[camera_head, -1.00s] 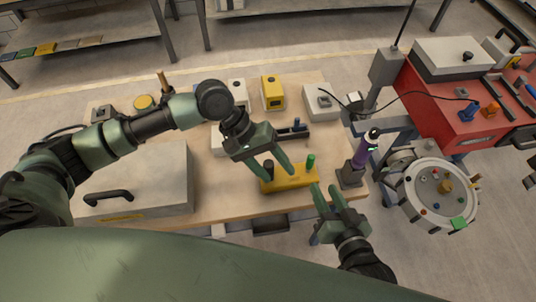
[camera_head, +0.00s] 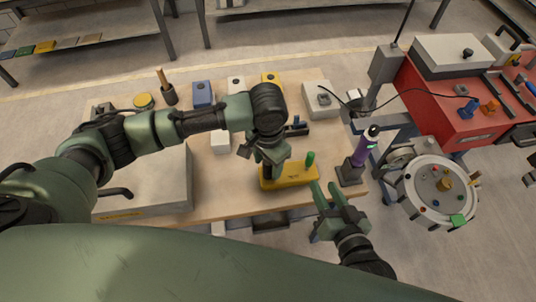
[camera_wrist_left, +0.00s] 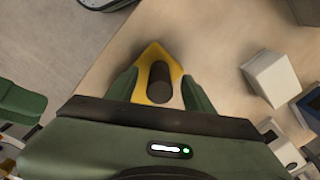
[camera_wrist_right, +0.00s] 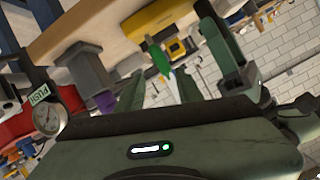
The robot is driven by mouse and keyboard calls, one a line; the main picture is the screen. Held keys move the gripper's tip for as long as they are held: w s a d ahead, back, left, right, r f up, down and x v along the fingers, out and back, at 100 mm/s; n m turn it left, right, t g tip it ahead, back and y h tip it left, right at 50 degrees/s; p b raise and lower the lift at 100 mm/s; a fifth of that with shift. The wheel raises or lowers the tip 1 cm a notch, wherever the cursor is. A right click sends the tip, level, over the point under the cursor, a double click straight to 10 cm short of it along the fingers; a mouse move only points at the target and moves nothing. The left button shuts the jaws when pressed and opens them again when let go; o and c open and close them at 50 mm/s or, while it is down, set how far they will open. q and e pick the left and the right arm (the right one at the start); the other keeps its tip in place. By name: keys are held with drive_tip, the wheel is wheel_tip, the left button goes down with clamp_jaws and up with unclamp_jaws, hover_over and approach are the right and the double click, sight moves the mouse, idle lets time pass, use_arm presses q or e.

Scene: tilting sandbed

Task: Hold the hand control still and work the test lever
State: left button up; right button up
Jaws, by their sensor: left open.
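A yellow block (camera_head: 296,176), likely the hand control, lies near the table's front edge. A green lever (camera_head: 309,160) stands up at its right end. A dark upright grip (camera_wrist_left: 160,82) stands at its other end; my arm hides it in the head view. My left gripper (camera_head: 270,172) points down over that end. In the left wrist view its open fingers are on either side of the dark grip, with no clear contact visible. My right gripper (camera_head: 326,190) is open and empty at the front edge, below the green lever. The lever (camera_wrist_right: 158,58) shows beyond its fingers in the right wrist view.
A grey case (camera_head: 150,186) with a black handle stands at the table's left. A purple upright device (camera_head: 362,150) on a dark base stands right of the block. A round grey dial plate (camera_head: 439,192) and a red bench (camera_head: 440,105) are at the right. Small boxes line the table's back.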

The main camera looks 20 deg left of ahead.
use_arm(q)
drive_tip(key=shift+f, duration=1.4)
